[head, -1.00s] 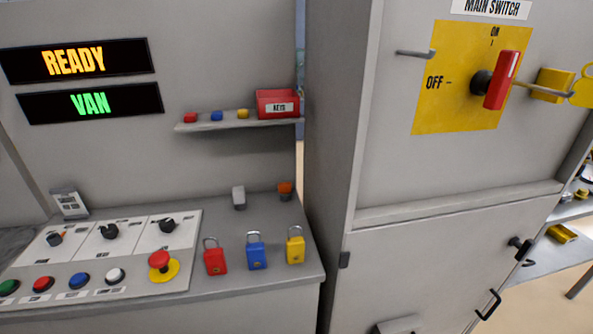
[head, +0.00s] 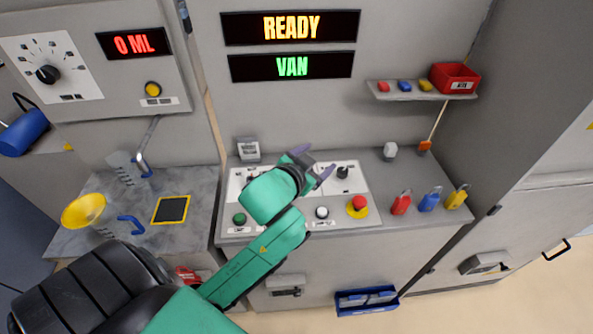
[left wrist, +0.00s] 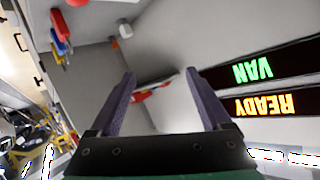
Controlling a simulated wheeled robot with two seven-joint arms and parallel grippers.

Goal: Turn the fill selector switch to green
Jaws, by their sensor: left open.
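The white selector panel (head: 363,190) on the console carries small black rotary switches. The right-hand switch (head: 343,172) shows just right of my left gripper. The other switches are mostly hidden behind my green wrist, and the labels are too small to read, so I cannot tell which is the fill selector. My left gripper (head: 312,164) is open over the panel, its purple fingers apart. In the left wrist view the open jaws (left wrist: 160,88) have nothing between them that they touch.
A red mushroom button (head: 358,203) and red, blue and yellow padlocks (head: 428,201) are at right. A shelf (head: 420,92) holds a red box. At left are a large black dial (head: 47,74), a red "0 ML" display (head: 134,43) and a yellow funnel (head: 84,211).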

